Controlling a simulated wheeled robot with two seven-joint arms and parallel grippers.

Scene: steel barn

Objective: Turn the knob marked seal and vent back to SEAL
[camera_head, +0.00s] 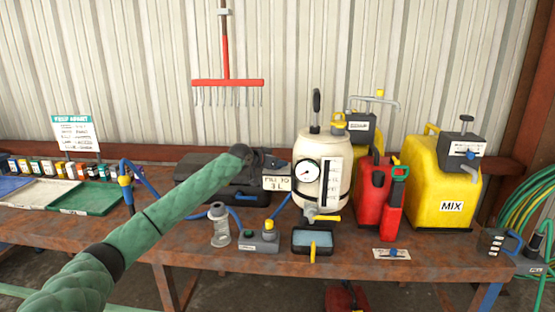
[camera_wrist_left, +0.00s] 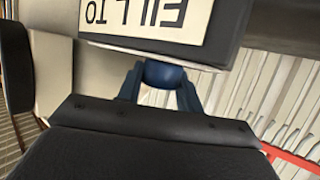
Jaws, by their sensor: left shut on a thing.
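My left gripper (camera_wrist_left: 162,90) is shut on a rounded blue piece (camera_wrist_left: 163,72) in the left wrist view. This piece meets the edge of a dark box (camera_wrist_left: 232,30) with a white label, upside down, reading "FILL TO". In the head view the left gripper (camera_head: 272,163) is just above that label (camera_head: 278,183), left of the white tank (camera_head: 322,170). The blue piece is hidden there. A grey box with a small blue-marked label (camera_head: 464,152) tops the yellow can (camera_head: 425,190) marked MIX. I cannot read SEAL or VENT anywhere. My right gripper is not in view.
A black case (camera_head: 215,180) lies behind my left arm. A small label plate (camera_head: 391,254) lies at the front edge.

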